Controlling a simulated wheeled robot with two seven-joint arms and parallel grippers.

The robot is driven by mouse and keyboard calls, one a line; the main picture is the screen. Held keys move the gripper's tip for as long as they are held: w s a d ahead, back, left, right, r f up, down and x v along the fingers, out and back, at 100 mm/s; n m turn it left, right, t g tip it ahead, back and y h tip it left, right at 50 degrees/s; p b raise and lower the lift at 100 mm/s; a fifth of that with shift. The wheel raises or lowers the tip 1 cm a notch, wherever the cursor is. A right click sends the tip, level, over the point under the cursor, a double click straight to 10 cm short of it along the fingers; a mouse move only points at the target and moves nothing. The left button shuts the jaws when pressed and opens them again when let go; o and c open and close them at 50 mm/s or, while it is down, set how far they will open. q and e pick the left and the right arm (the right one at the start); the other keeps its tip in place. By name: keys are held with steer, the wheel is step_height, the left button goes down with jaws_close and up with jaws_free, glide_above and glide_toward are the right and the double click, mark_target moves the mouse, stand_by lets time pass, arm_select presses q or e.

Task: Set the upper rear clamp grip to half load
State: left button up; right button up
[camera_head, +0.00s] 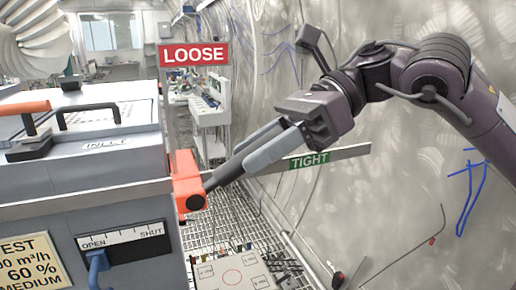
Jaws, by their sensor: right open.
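The clamp (188,182) has an orange body at the right corner of the grey box. Its dark grip (224,175) sticks out from the body to the right and slightly up, pointing towards the green TIGHT sign (310,160). The red LOOSE sign (194,54) stands above the clamp on a post. My right gripper (244,158) reaches in from the upper right, open, with its grey fingers at the outer end of the dark grip. I cannot tell whether the fingers touch it. My left gripper is not in view.
The grey box (82,190) fills the left, with a black handle (88,112) and an orange-handled part (25,108) on top. A blue lever (97,265) sits at OPEN. A curved steel wall (400,190) bounds the right, above a grated floor (222,225).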

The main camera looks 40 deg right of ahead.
steer(key=b+v, duration=0.2)
steer(key=v, duration=0.5)
steer(key=shift+d, duration=0.3)
steer(key=shift+r, duration=0.2)
